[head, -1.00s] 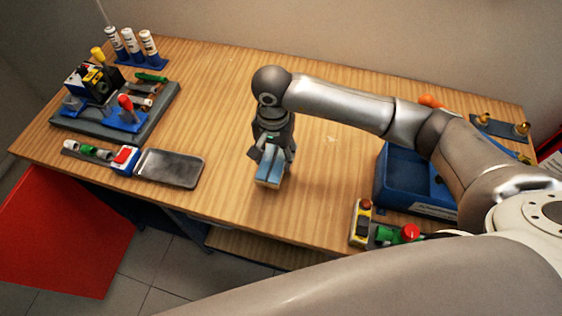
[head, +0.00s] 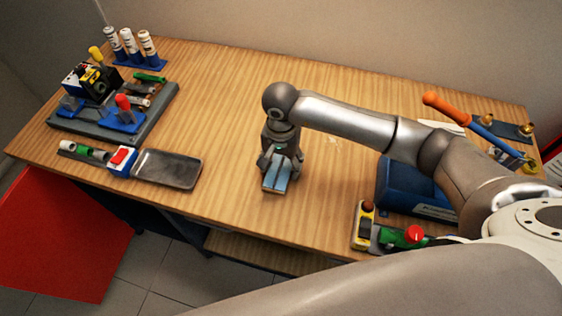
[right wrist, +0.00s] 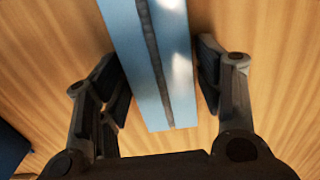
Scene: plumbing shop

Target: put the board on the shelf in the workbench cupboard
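My right gripper (head: 277,172) points down over the middle of the workbench (head: 225,110). A narrow light blue board-like piece with a dark lengthwise groove (head: 276,177) is between its fingers. An open red door (head: 60,235) hangs below the bench's left front. A wooden shelf (head: 262,252) shows under the front edge. My left gripper is not in view.
A dark grey slab (head: 150,130) with tools stands at left, several white canisters (head: 130,45) behind it. A dark flat tray (head: 172,170) lies in front. At right are a blue bin (head: 405,195), an orange-handled tool (head: 445,108) and a red-knobbed fitting (head: 414,234). The middle is clear.

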